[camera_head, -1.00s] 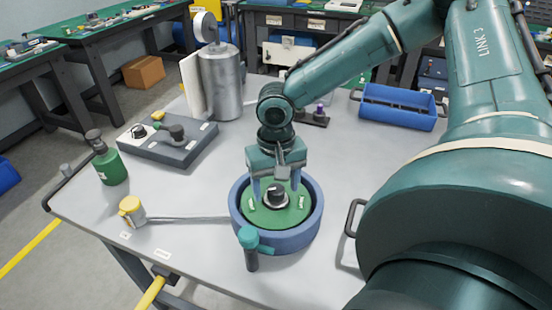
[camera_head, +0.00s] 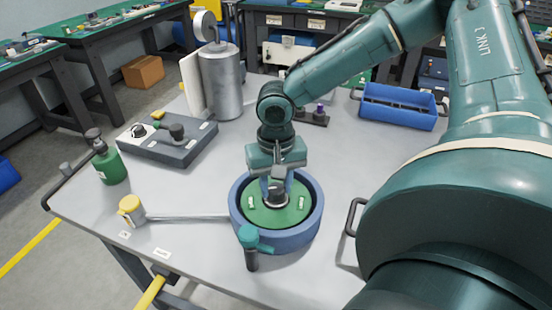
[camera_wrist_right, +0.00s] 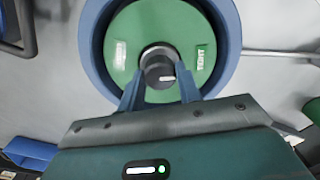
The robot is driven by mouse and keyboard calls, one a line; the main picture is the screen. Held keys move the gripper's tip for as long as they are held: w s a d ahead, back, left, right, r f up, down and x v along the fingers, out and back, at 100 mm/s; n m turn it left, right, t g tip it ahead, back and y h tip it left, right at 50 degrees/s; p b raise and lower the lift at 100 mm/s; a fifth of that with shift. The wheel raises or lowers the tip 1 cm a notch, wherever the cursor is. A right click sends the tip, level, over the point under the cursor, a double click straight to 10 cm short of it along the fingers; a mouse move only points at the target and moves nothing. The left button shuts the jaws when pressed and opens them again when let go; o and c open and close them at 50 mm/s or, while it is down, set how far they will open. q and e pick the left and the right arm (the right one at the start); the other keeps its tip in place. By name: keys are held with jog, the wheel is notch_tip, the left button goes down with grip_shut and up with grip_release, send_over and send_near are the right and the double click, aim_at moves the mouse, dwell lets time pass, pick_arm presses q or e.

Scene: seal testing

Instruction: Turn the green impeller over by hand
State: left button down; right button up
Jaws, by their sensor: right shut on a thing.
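The green impeller (camera_head: 259,213) is a flat green disc with two pale labels, lying inside a round blue housing (camera_head: 313,224) on the grey table. A dark hub with a silver ring (camera_head: 276,198) stands at its middle. My right gripper (camera_head: 276,190) comes down from above and is shut on the hub. In the right wrist view the two blue fingers (camera_wrist_right: 160,92) sit on either side of the hub (camera_wrist_right: 158,66), and the green disc (camera_wrist_right: 128,40) shows around it. My left gripper is not in view.
A teal-topped valve (camera_head: 249,240) stands at the housing's front edge, and a pipe runs left to a yellow cap (camera_head: 131,209). A green bottle (camera_head: 108,162), a grey block (camera_head: 180,150), a metal cylinder (camera_head: 222,85) and a blue bin (camera_head: 397,108) stand around.

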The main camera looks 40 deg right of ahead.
jog(key=m+b, duration=0.1)
jog(key=m, duration=0.2)
jog(key=shift+f, duration=0.15)
jog(key=m+b, duration=0.1)
jog(key=m, duration=0.4)
jog(key=shift+b, duration=0.4)
jog(key=m+b, duration=0.1)
jog(key=m, duration=0.3)
jog(key=shift+m+b, duration=0.3)
jog(key=shift+m, duration=0.1)
jog(key=m, duration=0.2)
jog(key=shift+m, duration=0.3)
jog(key=o, duration=1.2)
jog(key=shift+c, duration=0.2)
jog(key=shift+r, duration=0.2)
